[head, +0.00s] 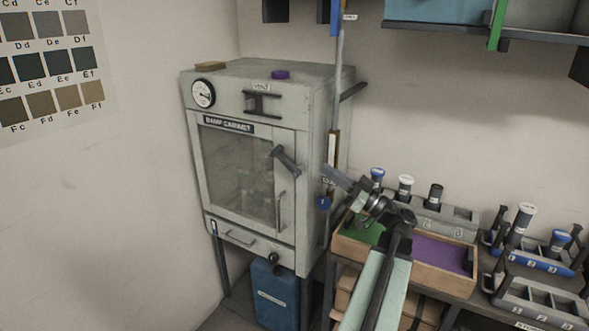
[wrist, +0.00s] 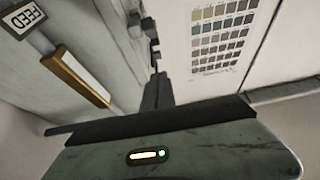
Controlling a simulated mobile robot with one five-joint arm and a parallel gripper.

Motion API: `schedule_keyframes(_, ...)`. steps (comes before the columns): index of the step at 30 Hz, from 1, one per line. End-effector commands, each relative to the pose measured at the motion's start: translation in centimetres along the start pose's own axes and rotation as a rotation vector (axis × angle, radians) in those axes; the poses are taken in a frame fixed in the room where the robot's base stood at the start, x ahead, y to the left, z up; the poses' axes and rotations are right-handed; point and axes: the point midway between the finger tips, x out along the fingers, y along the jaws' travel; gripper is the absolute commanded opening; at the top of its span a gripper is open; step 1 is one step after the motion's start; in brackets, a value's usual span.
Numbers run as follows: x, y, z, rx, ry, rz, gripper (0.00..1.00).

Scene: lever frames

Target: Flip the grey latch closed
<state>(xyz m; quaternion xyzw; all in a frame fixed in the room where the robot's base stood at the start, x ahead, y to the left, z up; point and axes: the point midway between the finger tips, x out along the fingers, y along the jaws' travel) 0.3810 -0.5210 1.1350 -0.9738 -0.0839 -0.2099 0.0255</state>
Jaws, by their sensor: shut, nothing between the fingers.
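The grey latch (head: 285,160) is a dark grey lever on the upper right front of the pale damp cabinet (head: 309,150). It slants down to the right across the edge of the door (head: 235,170), which looks shut against the frame. My gripper (head: 330,172) is shut and empty. In the head view it is right of the latch, with a visible gap between them. In the wrist view, dark shapes (wrist: 150,60) stand out near the middle; I cannot tell whether the latch is among them.
A vertical pipe with a gauge and a blue knob (head: 323,202) runs by the cabinet's right side, close to my gripper. Wooden trays (head: 430,274) and bottle racks (head: 540,290) fill the bench at right. A blue container (head: 275,295) stands below the cabinet.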

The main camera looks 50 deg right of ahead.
Motion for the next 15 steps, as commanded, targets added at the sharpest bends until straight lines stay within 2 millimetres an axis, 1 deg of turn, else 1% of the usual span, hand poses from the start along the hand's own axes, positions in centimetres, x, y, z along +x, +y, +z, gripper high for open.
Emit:
schedule_keyframes(4, 0.2, 0.0, -0.1, -0.019, 0.002, -0.001, 0.0)
schedule_keyframes(7, 1.0, 0.0, -0.2, -0.017, 0.002, -0.002, 0.0)
schedule_keyframes(11, 3.4, -0.1, -0.5, -0.016, 0.001, -0.003, 0.0)
schedule_keyframes(15, 6.6, -0.1, -0.5, -0.014, 0.001, -0.005, 0.0)
